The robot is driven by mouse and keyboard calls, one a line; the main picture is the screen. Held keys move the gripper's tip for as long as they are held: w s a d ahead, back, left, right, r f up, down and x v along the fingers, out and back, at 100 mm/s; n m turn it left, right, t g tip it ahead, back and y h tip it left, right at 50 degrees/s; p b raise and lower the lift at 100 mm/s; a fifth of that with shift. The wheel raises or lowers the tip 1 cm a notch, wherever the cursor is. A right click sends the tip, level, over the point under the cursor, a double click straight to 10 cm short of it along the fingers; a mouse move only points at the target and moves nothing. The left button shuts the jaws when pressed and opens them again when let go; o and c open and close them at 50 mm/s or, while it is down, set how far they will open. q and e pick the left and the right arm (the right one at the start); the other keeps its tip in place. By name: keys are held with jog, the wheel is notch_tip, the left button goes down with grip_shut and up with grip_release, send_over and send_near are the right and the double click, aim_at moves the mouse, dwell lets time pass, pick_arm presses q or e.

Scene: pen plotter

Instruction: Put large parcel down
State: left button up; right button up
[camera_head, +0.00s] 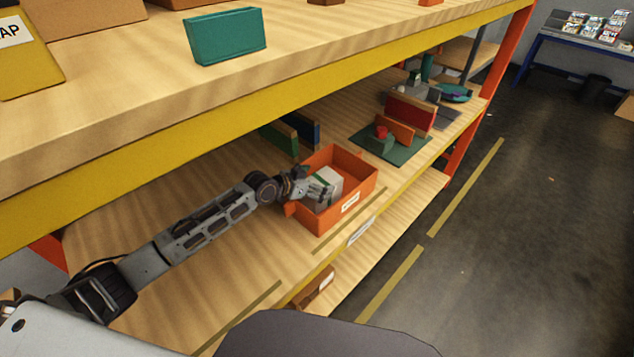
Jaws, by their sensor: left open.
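My left arm reaches in from the lower left across the middle shelf (180,280). My left gripper (322,192) is at the orange bin (352,203), over its left wall, with its fingers open. A pale grey-white box (328,178) sits inside the bin, just beside the fingers. I cannot tell whether the fingers touch it, and the gripper hides part of it. Whether this box is the large parcel is not clear. My right gripper is not in view.
The upper shelf with its yellow beam (250,135) overhangs the arm. A green mat (400,150) with red and orange parts lies behind the bin. Green and blue panels stand at the bin's back left. A teal box (228,36) stands above.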

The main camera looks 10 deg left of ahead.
pick_arm(q)
jog(key=shift+r, duration=0.1)
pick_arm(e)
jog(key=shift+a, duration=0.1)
pick_arm(q)
jog(key=shift+s+a+r, duration=0.2)
jog(key=shift+s+a, duration=0.1)
jog(key=shift+v, duration=1.1)
jog(key=v, duration=0.8)
jog(key=shift+s+a, duration=0.25)
jog(key=shift+s, duration=0.05)
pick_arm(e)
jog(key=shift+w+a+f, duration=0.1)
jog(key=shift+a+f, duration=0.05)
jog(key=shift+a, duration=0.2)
pick_arm(q)
jog(key=shift+r, duration=0.2)
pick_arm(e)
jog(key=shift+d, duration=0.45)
